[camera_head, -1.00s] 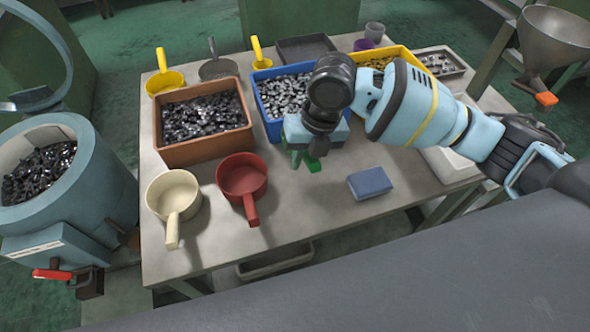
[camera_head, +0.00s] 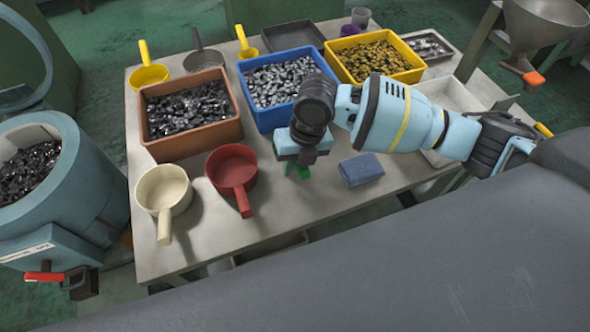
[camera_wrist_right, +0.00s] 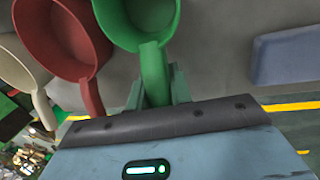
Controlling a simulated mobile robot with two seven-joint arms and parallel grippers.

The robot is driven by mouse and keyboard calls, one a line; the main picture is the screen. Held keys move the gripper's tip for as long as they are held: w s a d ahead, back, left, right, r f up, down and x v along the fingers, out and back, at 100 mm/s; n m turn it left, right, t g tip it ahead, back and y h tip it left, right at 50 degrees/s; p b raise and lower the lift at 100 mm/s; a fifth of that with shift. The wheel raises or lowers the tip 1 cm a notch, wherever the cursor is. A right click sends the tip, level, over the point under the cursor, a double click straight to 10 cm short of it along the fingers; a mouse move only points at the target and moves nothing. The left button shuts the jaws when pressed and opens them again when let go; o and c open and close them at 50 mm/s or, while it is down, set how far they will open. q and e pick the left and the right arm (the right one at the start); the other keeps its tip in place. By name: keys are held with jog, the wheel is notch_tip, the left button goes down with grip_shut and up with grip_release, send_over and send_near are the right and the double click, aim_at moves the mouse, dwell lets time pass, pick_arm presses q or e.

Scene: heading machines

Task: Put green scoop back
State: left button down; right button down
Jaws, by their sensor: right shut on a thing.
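My right gripper (camera_head: 297,166) is shut on the handle of the green scoop (camera_head: 303,173), over the table between the red scoop (camera_head: 232,166) and a blue block (camera_head: 361,168). The head view shows only a bit of green under the gripper; the arm hides the rest. In the right wrist view, the green scoop's (camera_wrist_right: 143,22) round bowl is ahead of the fingers (camera_wrist_right: 155,88), its handle between them. The red scoop's bowl is close beside it, to the left. I cannot tell whether the green scoop touches the table. My left gripper is not in view.
A cream scoop (camera_head: 163,188) stands left of the red one. Brown (camera_head: 190,148), blue (camera_head: 270,118) and yellow (camera_head: 382,77) bins of parts are behind. Yellow scoops (camera_head: 148,75) and a grey scoop (camera_head: 205,61) stand at the back. The front table strip is clear.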

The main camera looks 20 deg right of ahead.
jog(key=shift+f, duration=1.45)
jog(key=shift+f, duration=0.2)
jog(key=c, duration=1.3)
grip_release()
jog(key=shift+o, duration=0.2)
jog(key=shift+r, duration=0.15)
notch_tip(320, 180, up, 12)
jog(key=d, duration=0.2)
jog(key=shift+d+p, duration=0.2)
jog(key=shift+p, duration=0.15)
jog(key=shift+s, duration=0.1)
